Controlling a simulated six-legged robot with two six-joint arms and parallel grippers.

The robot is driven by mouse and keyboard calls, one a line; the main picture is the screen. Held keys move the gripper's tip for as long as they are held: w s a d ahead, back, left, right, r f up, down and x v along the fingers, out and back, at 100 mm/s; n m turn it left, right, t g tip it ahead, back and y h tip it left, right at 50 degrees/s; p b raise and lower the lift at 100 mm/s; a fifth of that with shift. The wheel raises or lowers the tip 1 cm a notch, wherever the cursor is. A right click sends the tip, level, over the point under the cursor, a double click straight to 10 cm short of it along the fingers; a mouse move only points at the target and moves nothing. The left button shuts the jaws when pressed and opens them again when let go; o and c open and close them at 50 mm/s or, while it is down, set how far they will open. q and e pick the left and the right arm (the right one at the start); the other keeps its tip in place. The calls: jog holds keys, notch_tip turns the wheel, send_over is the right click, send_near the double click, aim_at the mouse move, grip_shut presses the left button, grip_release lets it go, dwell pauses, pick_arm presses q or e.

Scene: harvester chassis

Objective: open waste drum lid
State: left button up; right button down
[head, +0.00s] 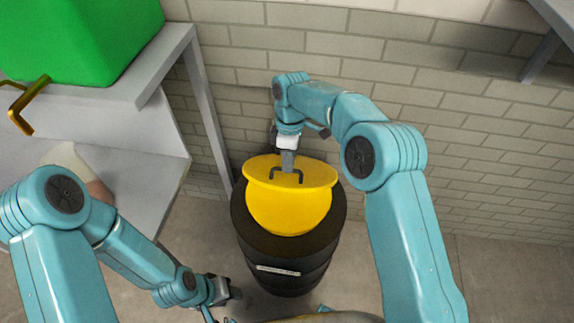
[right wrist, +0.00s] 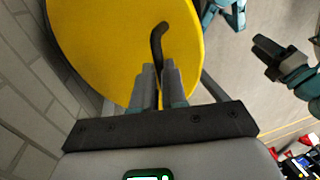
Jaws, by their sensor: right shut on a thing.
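The black waste drum (head: 285,275) stands upright on the floor near the wall. Its yellow lid (head: 262,172) is tilted up at the back of the drum's top, with a dark bent handle (head: 273,176) on it. A yellow surface (head: 288,212) shows below the lid within the drum's black rim. My right gripper (head: 288,168) is shut on the handle; the right wrist view shows its fingers (right wrist: 160,85) against the handle (right wrist: 157,42) and the yellow lid (right wrist: 105,45). My left gripper (head: 234,293) is low, left of the drum and apart from it; its jaw opening is unclear.
A grey shelf unit (head: 183,48) with a green container (head: 75,35) stands at the left. A brass-coloured handle (head: 22,108) juts out there. A brick wall (head: 460,125) is close behind the drum. Floor (head: 520,275) at the right is clear.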

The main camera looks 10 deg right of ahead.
pick_arm(q)
jog(key=shift+r, duration=0.15)
pick_arm(e)
jog(key=shift+w+d+f, duration=0.2)
jog(key=shift+w+d, duration=0.15)
jog(key=shift+w, duration=0.25)
jog(key=c, duration=1.2)
grip_release()
jog(key=shift+w+f, duration=0.15)
jog(key=shift+f, duration=0.05)
jog(key=shift+o, duration=0.2)
jog(key=shift+w+f, duration=0.25)
jog(key=shift+w, duration=0.15)
jog(key=shift+o, duration=0.3)
jog(key=shift+d, duration=0.1)
jog(key=shift+s+r, duration=0.35)
jog(key=shift+s, duration=0.05)
jog(key=shift+c, duration=0.3)
jog(key=shift+w+f, duration=0.15)
jog(key=shift+w, duration=0.15)
jog(key=shift+s, duration=0.2)
pick_arm(q)
jog(key=shift+w, duration=0.25)
pick_arm(e)
jog(key=shift+w, duration=0.1)
